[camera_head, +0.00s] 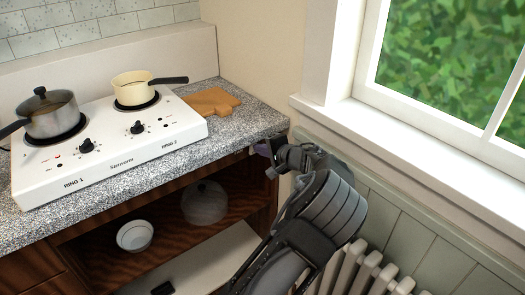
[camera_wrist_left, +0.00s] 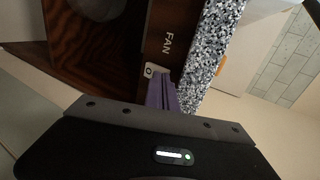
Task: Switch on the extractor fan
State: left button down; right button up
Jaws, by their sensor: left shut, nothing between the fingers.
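The fan switch (camera_wrist_left: 151,70) shows in the left wrist view as a small white plate with a round mark, beside the white label FAN (camera_wrist_left: 167,43) on a dark wooden panel under the speckled worktop. My left gripper's purple fingers (camera_wrist_left: 163,95) are shut and empty, with their tips at the switch and partly hiding it. I cannot tell whether they touch it or which way it is set. In the head view my left gripper (camera_head: 263,149) is at the worktop's right front corner, just below the edge. The switch cannot be made out there. The right gripper is not in view.
The granite worktop (camera_head: 235,122) carries a white two-ring hob (camera_head: 110,140), a steel pot (camera_head: 50,112), a cream saucepan (camera_head: 135,87) and a wooden board (camera_head: 211,101). An open shelf below holds a bowl (camera_head: 135,236). A radiator (camera_head: 365,275) and window sill (camera_head: 400,121) lie right.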

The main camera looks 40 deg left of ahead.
pick_arm(q)
jog(key=shift+w+a+r+h+p, duration=0.15)
jog(key=shift+a+h+p, duration=0.2)
jog(key=shift+h+p, duration=0.45)
